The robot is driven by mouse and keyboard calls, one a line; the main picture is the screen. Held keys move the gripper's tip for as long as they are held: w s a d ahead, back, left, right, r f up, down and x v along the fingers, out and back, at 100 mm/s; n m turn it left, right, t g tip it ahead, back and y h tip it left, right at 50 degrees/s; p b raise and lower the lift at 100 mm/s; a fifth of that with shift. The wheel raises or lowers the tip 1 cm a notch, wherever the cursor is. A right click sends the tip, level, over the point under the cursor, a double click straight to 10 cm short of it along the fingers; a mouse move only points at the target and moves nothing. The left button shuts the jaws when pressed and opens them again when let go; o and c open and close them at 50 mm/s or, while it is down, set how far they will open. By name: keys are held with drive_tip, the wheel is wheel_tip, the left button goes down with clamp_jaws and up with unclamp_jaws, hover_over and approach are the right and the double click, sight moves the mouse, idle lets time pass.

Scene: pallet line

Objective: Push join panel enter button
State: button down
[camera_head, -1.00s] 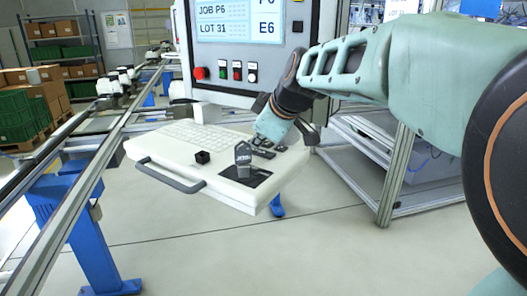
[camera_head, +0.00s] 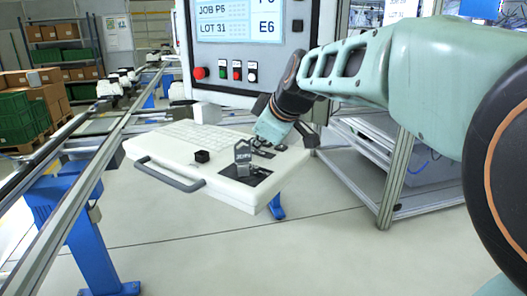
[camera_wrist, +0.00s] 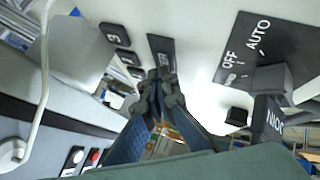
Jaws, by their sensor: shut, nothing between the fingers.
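The join panel (camera_head: 225,190) is a pale sloped console with a keypad. In the wrist view a dark key (camera_wrist: 161,48) ends in the letters "ER", and the fingertips cover its lower part. My gripper (camera_wrist: 162,92) is shut and empty, with its tips over or against that key; I cannot tell if they touch. Smaller dark keys (camera_wrist: 114,35), one marked "3", lie to the left. In the head view my gripper (camera_head: 262,148) is low over the panel's right back part, behind the upright grey "JOIN" tag (camera_head: 243,155), and its tips are partly hidden.
A selector plate (camera_wrist: 262,42) marked "OFF" and "AUTO" has a raised dark knob close to the right of the fingers. The panel also bears a small black block (camera_head: 202,156) and a front handle (camera_head: 170,178). A screen cabinet (camera_head: 250,45) stands behind.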

sight(258, 153)
idle(0.3)
drive_tip(key=shift+r+p, duration=0.5)
drive_tip(key=shift+r, duration=0.35)
drive_tip(key=shift+r+p, duration=1.55)
drive_tip(key=shift+r, duration=0.95)
drive_tip(key=shift+d+r, duration=0.1)
